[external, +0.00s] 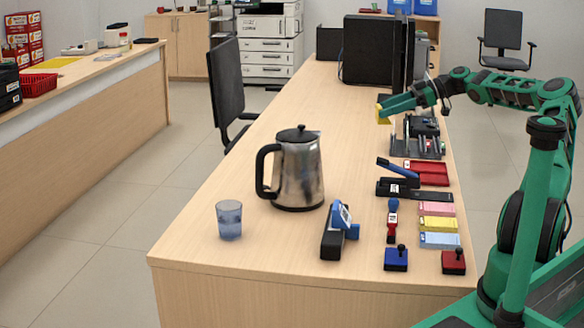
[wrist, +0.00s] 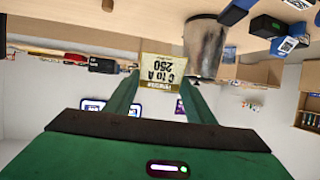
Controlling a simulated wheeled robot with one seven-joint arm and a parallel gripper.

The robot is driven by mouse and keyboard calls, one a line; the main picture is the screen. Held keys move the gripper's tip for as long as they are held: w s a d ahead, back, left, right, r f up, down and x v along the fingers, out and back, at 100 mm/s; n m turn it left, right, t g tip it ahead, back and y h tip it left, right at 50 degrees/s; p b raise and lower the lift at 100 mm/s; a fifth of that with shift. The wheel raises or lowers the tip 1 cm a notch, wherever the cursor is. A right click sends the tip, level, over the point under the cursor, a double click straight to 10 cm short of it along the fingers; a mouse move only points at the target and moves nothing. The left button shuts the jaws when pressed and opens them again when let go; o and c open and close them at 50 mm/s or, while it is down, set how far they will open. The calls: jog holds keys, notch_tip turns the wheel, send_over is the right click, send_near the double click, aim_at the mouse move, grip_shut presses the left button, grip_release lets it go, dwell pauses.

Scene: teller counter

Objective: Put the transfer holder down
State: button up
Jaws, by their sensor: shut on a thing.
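The transfer holder (wrist: 163,72) is a small pale yellow card with a printed label reading "C to A 250" in the wrist view, where it appears upside down. My gripper (wrist: 160,86) is shut on it, one green finger at each side. In the external view my gripper (external: 385,107) is over the far right part of the counter (external: 310,90), and the yellow edge of the holder (external: 383,115) shows at its tip. I cannot tell how far the holder is above the counter top.
A black desk organizer (external: 425,145) stands close to the gripper, with a black monitor (external: 375,50) behind. A stapler (external: 400,180), red tray (external: 427,172), stamps and coloured pads line the right edge. A steel kettle (external: 298,175) stands nearer; counter left of the gripper is clear.

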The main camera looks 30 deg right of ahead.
notch_tip(320, 180, up, 2)
jog(key=shift+r, duration=0.1)
jog(key=w+a+f+m+t+h, duration=0.3)
jog(key=a+f+m+h, duration=0.2)
jog(key=a, duration=0.4)
jog(key=w+a+f+m+t+h, duration=0.25)
jog(key=a+f+m+h, duration=0.25)
jog(key=a, duration=0.3)
jog(key=s+d+r+m+h, duration=0.2)
jog(key=s+r+m+h, duration=0.4)
jog(key=r, duration=0.3)
jog(key=shift+g, duration=0.25)
jog(key=shift+w+a+f, duration=0.1)
jog(key=shift+f, duration=4.95)
jog(key=shift+a+f, duration=0.1)
jog(key=shift+f, duration=4.9)
